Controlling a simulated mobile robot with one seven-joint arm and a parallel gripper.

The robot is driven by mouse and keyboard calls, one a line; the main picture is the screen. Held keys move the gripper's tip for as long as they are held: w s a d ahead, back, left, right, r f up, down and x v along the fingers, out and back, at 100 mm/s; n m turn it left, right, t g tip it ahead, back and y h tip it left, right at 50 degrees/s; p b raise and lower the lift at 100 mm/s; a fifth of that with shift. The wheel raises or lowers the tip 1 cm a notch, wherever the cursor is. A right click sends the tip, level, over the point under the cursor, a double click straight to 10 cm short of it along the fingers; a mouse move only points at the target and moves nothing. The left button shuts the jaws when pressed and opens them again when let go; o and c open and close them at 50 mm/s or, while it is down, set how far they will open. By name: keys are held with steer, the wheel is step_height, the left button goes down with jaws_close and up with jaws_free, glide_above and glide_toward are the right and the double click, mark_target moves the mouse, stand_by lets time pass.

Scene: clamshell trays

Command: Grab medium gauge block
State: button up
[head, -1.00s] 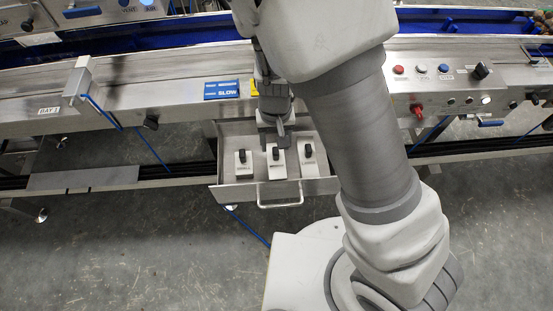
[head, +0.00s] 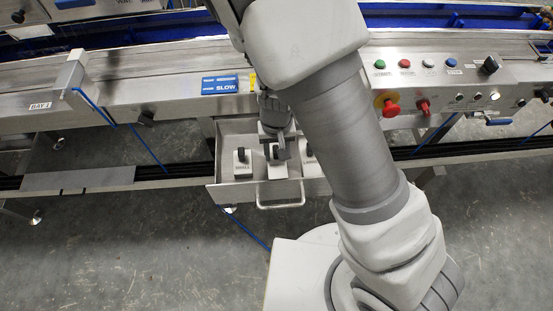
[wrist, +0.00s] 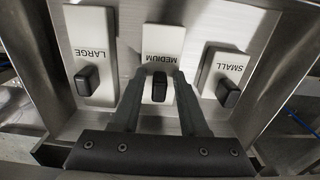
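The medium gauge block (wrist: 163,42) is a pale plate labelled MEDIUM with a black upright knob (wrist: 159,86). It lies between the large and small blocks in an open metal drawer. In the head view the medium block (head: 277,174) is partly covered by my gripper. My gripper (wrist: 158,78) is open, with one finger on each side of the black knob. A gap shows between the knob and each finger in the wrist view. Whether the fingertips are level with the knob is hard to tell.
The large block (wrist: 92,45) and small block (wrist: 222,72) flank the medium block closely, each with a black knob. The metal drawer (head: 228,192) has raised walls and a front handle (head: 280,205). A control panel (head: 440,75) with buttons is at right.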

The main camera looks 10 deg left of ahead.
jaws_close()
